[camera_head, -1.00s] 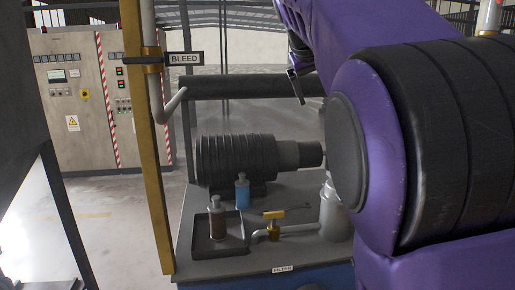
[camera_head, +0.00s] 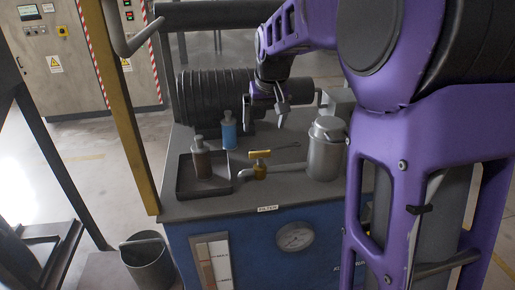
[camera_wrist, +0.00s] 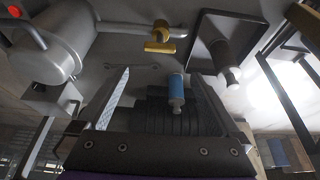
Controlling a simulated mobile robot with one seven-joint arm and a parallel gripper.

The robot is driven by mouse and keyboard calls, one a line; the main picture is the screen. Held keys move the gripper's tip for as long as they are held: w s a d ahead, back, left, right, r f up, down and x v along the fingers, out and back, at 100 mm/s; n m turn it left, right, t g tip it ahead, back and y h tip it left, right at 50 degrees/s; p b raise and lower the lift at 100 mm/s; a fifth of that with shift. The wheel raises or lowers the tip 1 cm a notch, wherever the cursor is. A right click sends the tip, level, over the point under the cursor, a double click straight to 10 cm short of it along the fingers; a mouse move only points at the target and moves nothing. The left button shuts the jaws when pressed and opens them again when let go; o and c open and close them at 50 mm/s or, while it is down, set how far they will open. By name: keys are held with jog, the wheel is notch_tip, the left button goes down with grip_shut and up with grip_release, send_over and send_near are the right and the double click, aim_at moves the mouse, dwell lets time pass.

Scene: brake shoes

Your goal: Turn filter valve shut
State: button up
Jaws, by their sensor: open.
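The filter valve has a yellow handle (camera_head: 260,154) on a brass body, on a grey pipe near the front edge of the bench top. A "FILTER" label (camera_head: 267,209) is on the bench edge below it. The handle also shows in the wrist view (camera_wrist: 160,47), at top centre, beyond my fingertips. My gripper (camera_head: 265,124) hangs over the bench behind the valve, apart from it, with fingers pointing down. In the wrist view my gripper (camera_wrist: 160,84) is open, its two fingers wide apart, with nothing held between them.
A silver filter canister (camera_head: 326,150) stands right of the valve. A dark tray (camera_head: 183,189) with a brown bottle (camera_head: 201,160) is at left, a blue bottle (camera_head: 229,131) behind. A wrench (camera_head: 287,146) lies flat. A yellow post (camera_head: 126,120) rises at the bench's left.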

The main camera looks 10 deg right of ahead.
aim_at(260, 151)
jog(key=b+x, duration=0.1)
jog(key=x, duration=1.2)
jog(key=shift+w, duration=0.1)
jog(key=c, duration=1.1)
jog(key=shift+c, duration=0.2)
